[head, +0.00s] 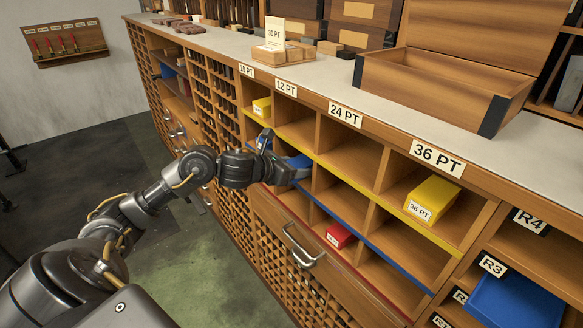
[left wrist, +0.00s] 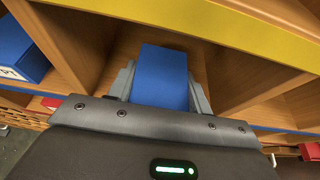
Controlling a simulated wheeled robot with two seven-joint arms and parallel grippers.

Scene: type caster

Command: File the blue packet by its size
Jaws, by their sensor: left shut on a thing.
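My left gripper (head: 284,164) is shut on a blue packet (head: 299,161). In the left wrist view the packet (left wrist: 162,75) sits between the two grey fingers, pointing into a wooden compartment below the yellow strip (head: 330,170). In the head view it is at the blue-edged row, seemingly below the 12 PT label (head: 286,88). Whether it touches the compartment floor cannot be told. Another blue packet (left wrist: 18,55) with a white label lies in the compartment to the left in the wrist view. My right gripper is not in view.
Labels 24 PT (head: 345,115) and 36 PT (head: 437,158) mark columns to the right. Yellow packets (head: 434,196) (head: 262,106) lie in the top row, a red packet (head: 340,235) in the red-edged row. Wooden dividers flank the packet. A blue object (head: 515,300) lies at R3.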

